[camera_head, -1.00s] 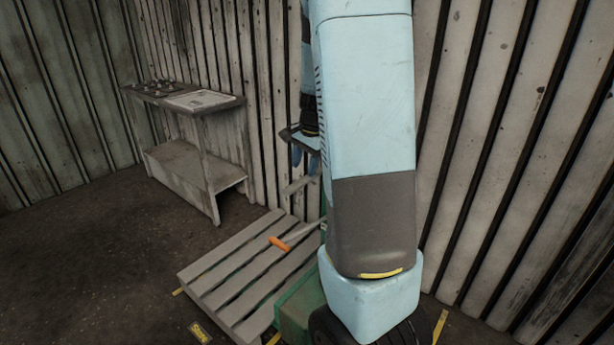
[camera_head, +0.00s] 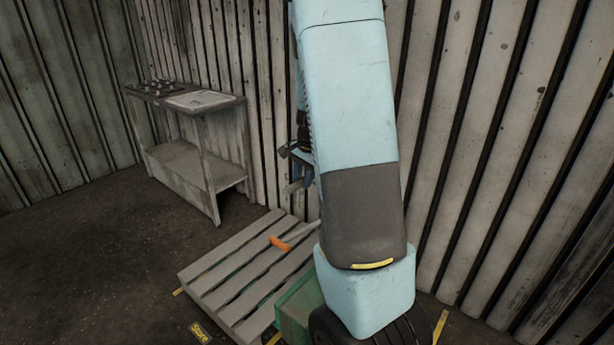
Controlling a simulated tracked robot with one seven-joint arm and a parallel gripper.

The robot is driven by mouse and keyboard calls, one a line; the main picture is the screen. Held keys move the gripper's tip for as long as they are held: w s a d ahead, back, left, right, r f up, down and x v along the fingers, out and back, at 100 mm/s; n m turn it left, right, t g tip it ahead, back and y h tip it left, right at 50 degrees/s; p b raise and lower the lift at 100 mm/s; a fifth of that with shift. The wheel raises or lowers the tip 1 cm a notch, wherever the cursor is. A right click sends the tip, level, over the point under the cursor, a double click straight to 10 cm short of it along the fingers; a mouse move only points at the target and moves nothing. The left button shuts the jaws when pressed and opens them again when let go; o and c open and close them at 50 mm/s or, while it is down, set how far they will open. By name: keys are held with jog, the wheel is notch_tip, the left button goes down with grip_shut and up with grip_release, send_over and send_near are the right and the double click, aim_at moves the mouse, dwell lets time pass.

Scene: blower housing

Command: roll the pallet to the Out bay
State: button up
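The wooden pallet (camera_head: 232,283) lies on the floor left of my arm. An orange-handled tool (camera_head: 281,243) with a thin grey shaft rests on or just above its slats. A green object (camera_head: 297,308) stands at the pallet's right side, partly hidden by my arm. A yellow floor label reading "Start" (camera_head: 200,332) lies in front of the pallet. My gripper (camera_head: 296,185) shows only in part behind my arm, above the pallet's far right; its fingers are too hidden to tell whether they are open. No Out bay label is visible.
A grey workbench (camera_head: 200,187) with a lower shelf stands against the back wall, with small parts and a white sheet on top. Corrugated walls (camera_head: 500,120) close in the back and right. The dark floor (camera_head: 80,265) at left is clear.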

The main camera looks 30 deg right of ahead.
jog(key=shift+w, duration=0.1)
grip_shut()
jog(key=shift+r, duration=0.1)
dwell(0.7)
